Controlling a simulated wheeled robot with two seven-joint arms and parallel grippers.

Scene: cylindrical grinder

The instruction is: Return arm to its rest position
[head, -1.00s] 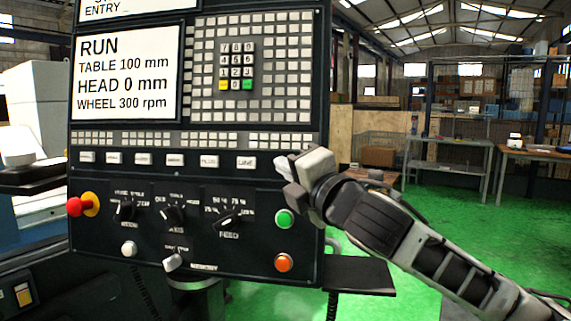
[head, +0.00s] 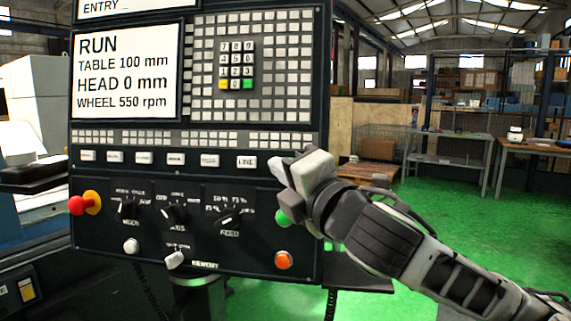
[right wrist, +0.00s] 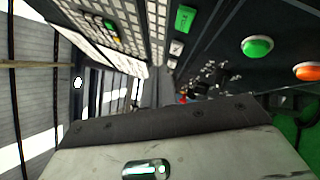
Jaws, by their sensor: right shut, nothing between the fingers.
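My right gripper (head: 280,168) is shut and empty. My right arm reaches in from the lower right. In the right wrist view the green button (right wrist: 257,46) and the orange button (right wrist: 306,71) show apart from the gripper body. The screen (head: 127,75) reads RUN, TABLE 100 mm, HEAD 0 mm, WHEEL 550 rpm. My left gripper is not in view.
A red stop button (head: 78,205) juts from the panel's left side. A black shelf (head: 358,274) sticks out at the panel's lower right, under my arm. Open green floor (head: 440,215) lies to the right, with workbenches (head: 535,152) farther back.

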